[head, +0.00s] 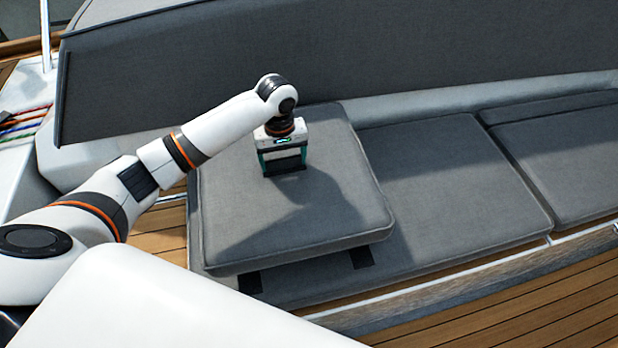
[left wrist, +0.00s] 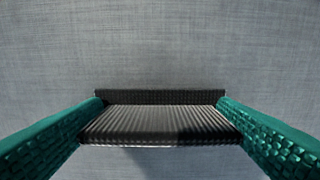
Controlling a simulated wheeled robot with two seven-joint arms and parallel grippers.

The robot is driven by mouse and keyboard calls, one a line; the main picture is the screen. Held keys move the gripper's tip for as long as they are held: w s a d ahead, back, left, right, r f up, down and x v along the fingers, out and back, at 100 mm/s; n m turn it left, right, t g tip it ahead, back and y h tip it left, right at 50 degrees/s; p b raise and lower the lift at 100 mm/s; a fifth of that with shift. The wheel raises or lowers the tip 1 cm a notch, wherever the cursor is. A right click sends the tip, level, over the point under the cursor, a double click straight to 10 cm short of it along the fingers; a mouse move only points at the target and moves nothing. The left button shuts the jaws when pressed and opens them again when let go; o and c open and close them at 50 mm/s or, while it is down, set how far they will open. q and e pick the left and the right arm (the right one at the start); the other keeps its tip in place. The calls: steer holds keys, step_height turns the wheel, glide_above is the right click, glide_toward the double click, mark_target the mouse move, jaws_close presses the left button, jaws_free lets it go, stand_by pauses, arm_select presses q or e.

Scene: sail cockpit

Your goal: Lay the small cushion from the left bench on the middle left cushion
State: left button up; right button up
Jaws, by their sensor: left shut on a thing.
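The small grey cushion (head: 325,212), square with piped edges, is over the left end of a long grey seat cushion (head: 450,195). I cannot tell whether its underside rests fully on that seat cushion or is slightly raised. My left gripper (head: 284,164) comes down on its top near the back edge. The gripper is shut on the cushion's black ribbed strap, which lies between the green fingers (left wrist: 160,122) in the left wrist view, with grey fabric beneath. The task does not let me tell by name which seat cushion is the middle left one. My right gripper is not in view.
A tall grey backrest (head: 330,60) runs behind the bench. Another grey seat cushion (head: 565,150) lies at the right. Two black tabs (head: 361,257) show below the small cushion's front edge. Teak decking (head: 540,305) is in front. Coloured ropes (head: 22,122) lie at far left.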

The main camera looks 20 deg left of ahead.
mark_target(286, 180)
arm_select(q)
step_height(286, 180, down, 9)
steer(key=shift+r, duration=0.1)
stand_by(0.4)
steer(key=o, duration=1.9)
steer(key=shift+f, duration=0.2)
step_height(286, 180, up, 12)
steer(key=shift+r, duration=0.15)
